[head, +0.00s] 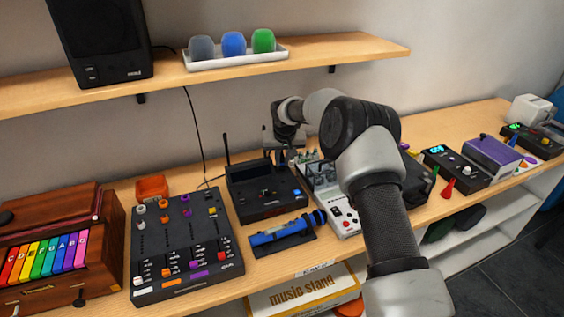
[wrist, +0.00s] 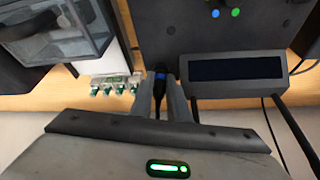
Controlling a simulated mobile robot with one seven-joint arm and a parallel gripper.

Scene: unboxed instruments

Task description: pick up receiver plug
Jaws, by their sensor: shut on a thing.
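The receiver plug (wrist: 159,93) is a slim black piece with a blue band near its tip. In the wrist view it lies between the two fingers of my gripper (wrist: 161,80), which are shut on it. Its tip points at the dark receiver (wrist: 200,35); I cannot tell whether it sits in the receiver or just in front of it. In the head view my gripper (head: 285,153) is at the back edge of the black receiver (head: 265,205), which has upright antennas. The plug cannot be made out there.
A grey mixer (head: 185,245) stands left of the receiver, with an orange cup (head: 152,187) behind it. A blue microphone (head: 285,234) lies in front. A white-and-grey device (head: 343,217) is close on the right. The wooden shelf (head: 350,50) hangs above and behind.

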